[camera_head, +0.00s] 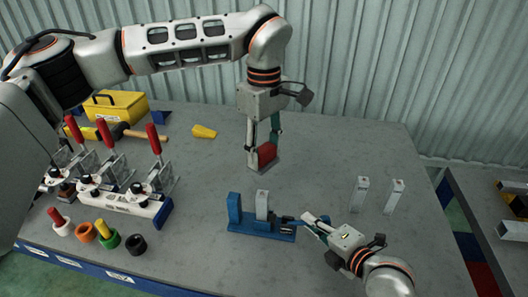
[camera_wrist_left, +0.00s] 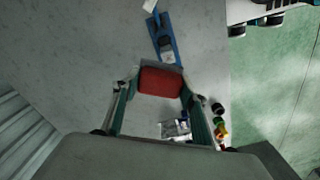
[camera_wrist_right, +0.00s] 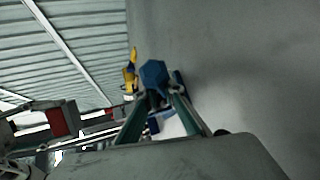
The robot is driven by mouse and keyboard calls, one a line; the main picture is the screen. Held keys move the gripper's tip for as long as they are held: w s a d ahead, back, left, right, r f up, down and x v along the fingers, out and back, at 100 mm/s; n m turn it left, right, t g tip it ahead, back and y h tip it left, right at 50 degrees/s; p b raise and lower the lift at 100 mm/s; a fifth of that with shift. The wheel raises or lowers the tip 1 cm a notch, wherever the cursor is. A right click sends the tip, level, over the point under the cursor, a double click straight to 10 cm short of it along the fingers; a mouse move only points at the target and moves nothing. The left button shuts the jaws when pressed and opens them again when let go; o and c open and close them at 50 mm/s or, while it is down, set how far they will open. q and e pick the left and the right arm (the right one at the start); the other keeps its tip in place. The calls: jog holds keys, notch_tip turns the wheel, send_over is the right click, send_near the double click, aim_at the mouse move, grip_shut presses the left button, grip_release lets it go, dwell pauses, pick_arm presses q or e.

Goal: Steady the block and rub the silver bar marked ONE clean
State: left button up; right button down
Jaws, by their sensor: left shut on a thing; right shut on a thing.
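The blue block (camera_head: 262,230) lies on the grey table at the front middle, and also shows in the left wrist view (camera_wrist_left: 176,50). A silver bar (camera_head: 262,204) stands upright in it; I cannot read its mark. Two more silver bars (camera_head: 361,194) (camera_head: 393,197) stand apart on the right. My left gripper (camera_head: 263,148) is shut on a red pad (camera_head: 266,155), which also shows in the left wrist view (camera_wrist_left: 160,81), behind the block and apart from the bar. My right gripper (camera_head: 298,221) is shut on the right end of the block.
Red-handled clamps (camera_head: 155,140) stand on the left, with several coloured rings (camera_head: 108,237) in front. A yellow toolbox (camera_head: 116,104), a hammer (camera_head: 135,132) and a yellow piece (camera_head: 204,131) lie behind. The table between pad and block is clear.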

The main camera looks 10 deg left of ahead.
pick_arm(q)
jog(key=shift+f, duration=0.1)
dwell(0.5)
jog(key=shift+s+f, duration=1.9)
jog(key=shift+f, duration=2)
jog(key=shift+w+r, duration=0.65)
jog(key=shift+r, duration=0.7)
jog(key=shift+w+r, duration=0.6)
jog(key=shift+r, duration=0.75)
jog(key=shift+w+r, duration=0.65)
jog(key=shift+r, duration=0.7)
